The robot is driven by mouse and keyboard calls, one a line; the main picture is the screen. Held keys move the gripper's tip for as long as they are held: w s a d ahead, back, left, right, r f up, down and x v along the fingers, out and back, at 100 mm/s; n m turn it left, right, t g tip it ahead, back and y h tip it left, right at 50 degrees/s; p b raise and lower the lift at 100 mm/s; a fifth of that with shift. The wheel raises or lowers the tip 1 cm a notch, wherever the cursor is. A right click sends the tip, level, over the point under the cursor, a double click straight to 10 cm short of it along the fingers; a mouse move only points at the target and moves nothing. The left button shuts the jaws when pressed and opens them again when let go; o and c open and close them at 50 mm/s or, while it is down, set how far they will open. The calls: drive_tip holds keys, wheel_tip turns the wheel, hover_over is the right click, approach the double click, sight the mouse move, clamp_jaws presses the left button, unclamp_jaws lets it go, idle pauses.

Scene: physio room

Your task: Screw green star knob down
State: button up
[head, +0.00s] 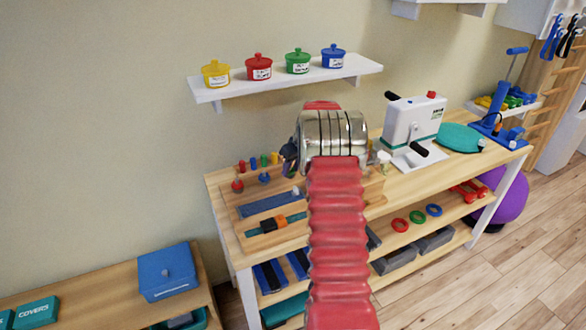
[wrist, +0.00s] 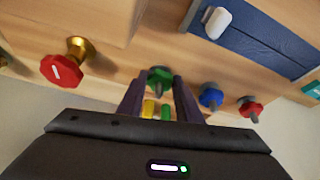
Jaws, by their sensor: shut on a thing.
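The green star knob (wrist: 160,75) shows in the wrist view between the two dark fingers of my gripper (wrist: 158,84). The fingers are shut on it, one on each side. A thin grey stem shows at the knob, over the wooden board (wrist: 120,65); how far the knob sits on its thread I cannot tell. A blue star knob (wrist: 210,96) and a red star knob (wrist: 250,107) stand to its right in the wrist view.
A larger red knob on a brass stem (wrist: 63,70) is at the left in the wrist view. A blue pad (head: 270,203) lies in front. A white machine (head: 412,125) stands to the right on the bench.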

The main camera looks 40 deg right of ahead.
drive_tip(key=shift+m, duration=0.3)
drive_tip(key=m, duration=0.2)
drive_tip(key=m+h, duration=0.1)
drive_tip(key=m, duration=0.1)
drive_tip(key=m+h, duration=0.1)
drive_tip(key=m, duration=0.1)
drive_tip(key=shift+w+a+r+g, duration=0.1)
drive_tip(key=shift+w+a+g, duration=0.1)
drive_tip(key=shift+a+g, duration=0.2)
drive_tip(key=m, duration=0.2)
drive_tip(key=m+g+h, duration=0.1)
drive_tip(key=m, duration=0.1)
drive_tip(key=m+g+h, duration=0.1)
drive_tip(key=m, duration=0.2)
drive_tip(key=shift+w+a, duration=0.15)
drive_tip(key=shift+w, duration=0.2)
drive_tip(key=m, duration=0.2)
drive_tip(key=m+g, duration=0.1)
drive_tip(key=m, duration=0.1)
drive_tip(key=m+g, duration=0.1)
drive_tip(key=m, duration=0.1)
drive_tip(key=shift+w, duration=0.35)
drive_tip(key=shift+w+d+m+g, duration=0.15)
drive_tip(key=shift+m+g, duration=0.85)
drive_tip(key=shift+m, duration=1)
drive_tip(key=shift+d+r+m+g+y, duration=0.1)
drive_tip(key=shift+m+g+y, duration=0.25)
drive_tip(key=shift+m, duration=0.55)
